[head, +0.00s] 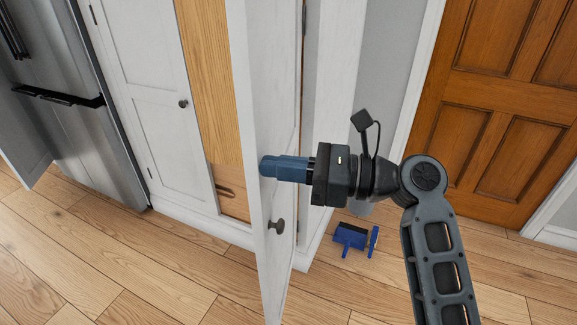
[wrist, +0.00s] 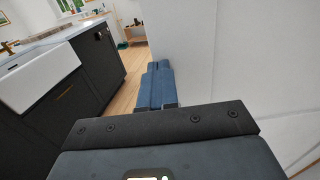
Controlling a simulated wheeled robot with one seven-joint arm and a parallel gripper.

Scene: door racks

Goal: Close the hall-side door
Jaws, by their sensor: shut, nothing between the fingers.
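The hall-side door (head: 262,80) is a white cupboard door with a dark round knob (head: 277,227). In the head view it stands wide open, swung out toward me, its knob face turned right. My gripper (head: 268,166) has blue fingers, shut and empty. They lie across the door's knob face, above the knob, pointing left toward its free edge. In the wrist view the fingers (wrist: 156,85) run alongside a white panel (wrist: 220,50) on the right. I cannot tell whether they touch it.
The other white cupboard door (head: 150,120) is closed, with wood (head: 207,70) showing beside it. A steel fridge (head: 60,75) stands left. A brown door (head: 510,100) is at right. The front left floor is clear.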

